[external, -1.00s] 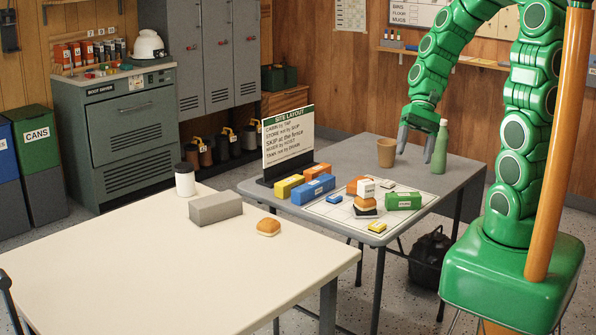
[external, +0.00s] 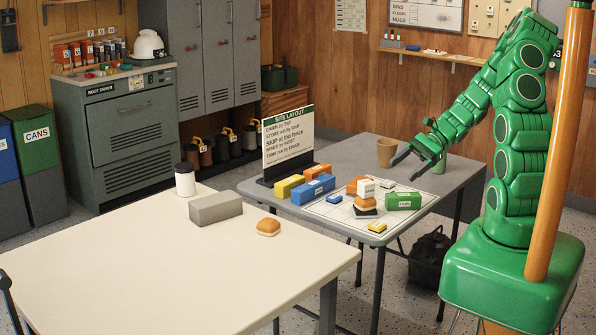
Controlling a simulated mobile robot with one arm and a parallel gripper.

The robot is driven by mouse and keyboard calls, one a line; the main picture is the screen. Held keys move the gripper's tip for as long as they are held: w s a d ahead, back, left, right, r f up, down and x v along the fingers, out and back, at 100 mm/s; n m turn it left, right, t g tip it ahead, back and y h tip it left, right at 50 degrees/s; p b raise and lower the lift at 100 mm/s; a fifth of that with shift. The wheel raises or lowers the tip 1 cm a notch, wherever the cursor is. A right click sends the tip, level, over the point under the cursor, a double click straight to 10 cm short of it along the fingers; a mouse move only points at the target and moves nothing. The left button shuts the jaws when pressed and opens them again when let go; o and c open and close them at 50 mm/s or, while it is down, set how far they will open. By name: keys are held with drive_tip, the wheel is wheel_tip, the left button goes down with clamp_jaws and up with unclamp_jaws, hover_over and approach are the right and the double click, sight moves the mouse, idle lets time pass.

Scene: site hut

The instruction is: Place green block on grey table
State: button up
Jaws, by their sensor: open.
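The green block (external: 404,201) is a small box with a white label. It lies on the right part of the white gridded sheet (external: 345,216) on the grey table (external: 352,150). My gripper (external: 402,170) is open and empty, above the table behind the block.
Blue (external: 313,190), yellow (external: 289,186) and orange (external: 318,170) blocks lie by the sign (external: 288,140). A brown cup (external: 386,152) stands behind. The cream table (external: 170,270) is mostly clear.

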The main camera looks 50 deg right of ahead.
sight(406, 194)
drive_tip(key=d+f+m+t, duration=0.1)
drive_tip(key=d+f+m, duration=0.1)
drive_tip(key=d+f, duration=0.1)
drive_tip(key=s+d+f+m+t+h, duration=0.1)
drive_tip(key=d+f+m+t, duration=0.1)
drive_tip(key=d+f+m, duration=0.1)
drive_tip(key=d+f+m+t, duration=0.2)
drive_tip(key=d+f+m, duration=0.1)
drive_tip(key=d, duration=0.1)
drive_tip(key=shift+s+d+f+h, duration=0.25)
drive_tip(key=shift+s+d+h, duration=0.05)
drive_tip(key=shift+x, duration=3.9)
drive_tip(key=shift+s+a, duration=0.1)
drive_tip(key=shift+a, duration=0.05)
drive_tip(key=c, duration=1.2)
drive_tip(key=shift+r, duration=0.15)
drive_tip(key=shift+r, duration=4.85)
